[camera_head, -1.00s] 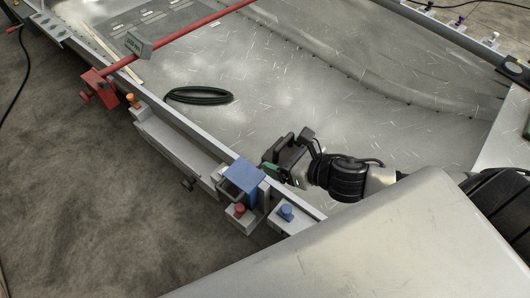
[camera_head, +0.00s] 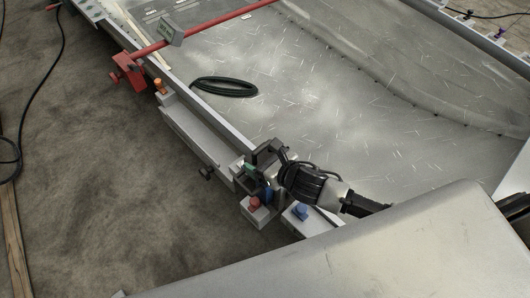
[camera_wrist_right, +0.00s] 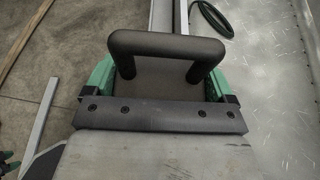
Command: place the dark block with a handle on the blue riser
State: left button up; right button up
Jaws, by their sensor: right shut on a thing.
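The dark block with a handle (camera_wrist_right: 160,88) is between the green fingertips of my right gripper (camera_wrist_right: 157,82) in the right wrist view. Its thick handle (camera_wrist_right: 165,43) arches towards the top of that view. I cannot tell whether the block touches the riser.
A red bar clamp (camera_head: 128,72) crosses the hull farther back. A dark coiled hose (camera_head: 224,87) lies on the open metal floor.

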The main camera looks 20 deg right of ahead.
jog(key=shift+w+f, duration=0.1)
jog(key=shift+f, duration=0.25)
jog(key=shift+f, duration=0.1)
jog(key=o, duration=1.7)
jog(key=shift+f, duration=0.15)
jog(key=v, duration=1.2)
